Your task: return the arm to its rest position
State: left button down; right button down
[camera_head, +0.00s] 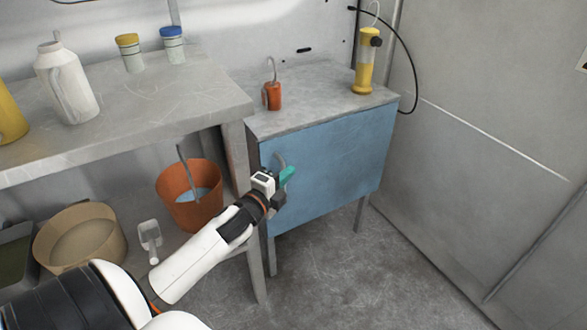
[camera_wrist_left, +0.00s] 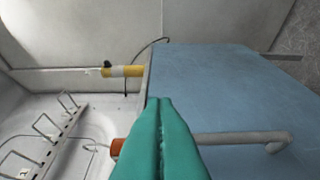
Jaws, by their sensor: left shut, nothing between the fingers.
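My left arm comes in from the lower left in the head view. My left gripper (camera_head: 287,174) has teal fingers and is in front of the blue cabinet door (camera_head: 335,160), close to its grey handle (camera_head: 280,160). In the left wrist view the teal fingers (camera_wrist_left: 160,105) are together with nothing between them. The handle (camera_wrist_left: 245,138) shows there to the right of the fingers, on the blue door (camera_wrist_left: 225,95); the fingers are not around it. I cannot tell whether they touch it. My right gripper is in neither view.
A yellow lantern-like item (camera_head: 366,62) and an orange can (camera_head: 272,95) stand on the cabinet top. A workbench (camera_head: 160,95) with a white jug (camera_head: 66,82) is left. Below it are an orange bucket (camera_head: 190,205) and a tan tub (camera_head: 80,238). Floor at right is clear.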

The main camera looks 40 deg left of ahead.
pick_arm(q)
jog(key=s+a, duration=0.1)
jog(key=s, duration=0.6)
jog(key=shift+a+p, duration=0.15)
jog(key=shift+p, duration=0.3)
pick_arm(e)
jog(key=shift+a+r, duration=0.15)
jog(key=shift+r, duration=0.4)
pick_arm(q)
jog(key=shift+f, duration=0.1)
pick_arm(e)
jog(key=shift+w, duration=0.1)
